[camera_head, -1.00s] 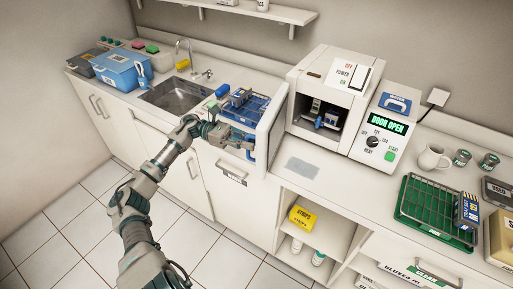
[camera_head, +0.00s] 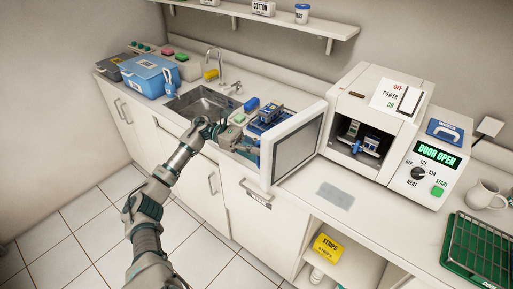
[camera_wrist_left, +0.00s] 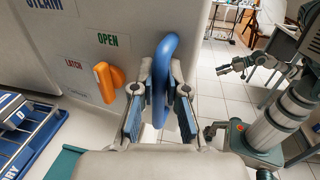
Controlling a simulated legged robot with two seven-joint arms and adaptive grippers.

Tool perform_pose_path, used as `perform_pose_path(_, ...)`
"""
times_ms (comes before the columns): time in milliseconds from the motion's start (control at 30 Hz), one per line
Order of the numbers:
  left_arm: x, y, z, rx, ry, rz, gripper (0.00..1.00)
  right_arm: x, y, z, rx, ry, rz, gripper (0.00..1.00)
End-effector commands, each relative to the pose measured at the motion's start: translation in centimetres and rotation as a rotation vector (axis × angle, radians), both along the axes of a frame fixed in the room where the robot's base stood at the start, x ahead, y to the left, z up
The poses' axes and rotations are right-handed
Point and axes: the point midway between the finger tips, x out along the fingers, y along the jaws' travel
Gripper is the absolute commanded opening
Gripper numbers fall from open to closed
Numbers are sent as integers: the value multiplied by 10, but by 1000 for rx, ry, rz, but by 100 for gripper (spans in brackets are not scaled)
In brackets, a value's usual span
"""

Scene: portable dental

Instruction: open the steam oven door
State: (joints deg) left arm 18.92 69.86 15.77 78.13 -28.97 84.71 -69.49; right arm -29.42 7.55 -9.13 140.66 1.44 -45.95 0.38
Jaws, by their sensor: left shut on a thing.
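The white steam oven (camera_head: 372,105) stands on the counter, its chamber exposed and its display reading DOOR OPEN. Its door (camera_head: 296,146) is swung out to the left, its grey inner panel facing the oven side. My left gripper (camera_head: 246,147) is at the outer face of the door, partly hidden. In the left wrist view, its fingers are shut on the blue loop handle (camera_wrist_left: 164,80). The orange latch (camera_wrist_left: 108,82) is left of the handle, near the OPEN and LATCH labels. A second arm of mine shows at the right, its gripper (camera_wrist_left: 234,69) small and unclear.
A blue rack (camera_head: 262,124) with items lies behind the door, near the sink (camera_head: 203,101). A blue box (camera_head: 147,76) stands at the far left. A green tray (camera_head: 478,247) is at the right. Counter in front of the oven is mostly clear.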

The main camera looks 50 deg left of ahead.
Motion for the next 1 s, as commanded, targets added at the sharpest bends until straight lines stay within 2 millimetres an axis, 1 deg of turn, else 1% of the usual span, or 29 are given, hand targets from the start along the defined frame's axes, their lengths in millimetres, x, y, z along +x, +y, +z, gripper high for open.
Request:
perform_pose_path(33,1,1,3,-2,-4,5,0,0,0,1,-1,-1,1,40)
perform_pose_path(200,0,4,1,-6,-5,5,0,1,7,1,-5,0,1,40)
perform_pose_path(300,0,6,1,-8,-6,5,0,1,7,1,-5,0,1,40)
perform_pose_path(333,0,6,1,-8,-6,5,18,1,7,1,-5,0,1,40)
perform_pose_path(367,0,7,1,-8,-6,5,25,1,7,1,-5,0,1,40)
perform_pose_path(400,0,7,0,-8,-6,5,35,1,7,1,-5,0,1,40)
perform_pose_path(433,0,7,0,-8,-6,5,39,1,7,1,-5,1,1,40)
perform_pose_path(633,0,6,-1,-6,-4,2,39,1,7,1,-4,1,0,40)
perform_pose_path(767,-1,8,-1,-6,-3,3,39,0,2,1,-8,-1,1,40)
perform_pose_path(867,-4,17,-1,-6,-3,4,39,0,3,1,-7,-1,0,40)
perform_pose_path(967,-11,36,-2,-7,-3,7,39,0,3,1,-7,-1,0,40)
perform_pose_path(1000,-15,45,-2,-8,-4,8,39,0,4,1,-7,-1,0,40)
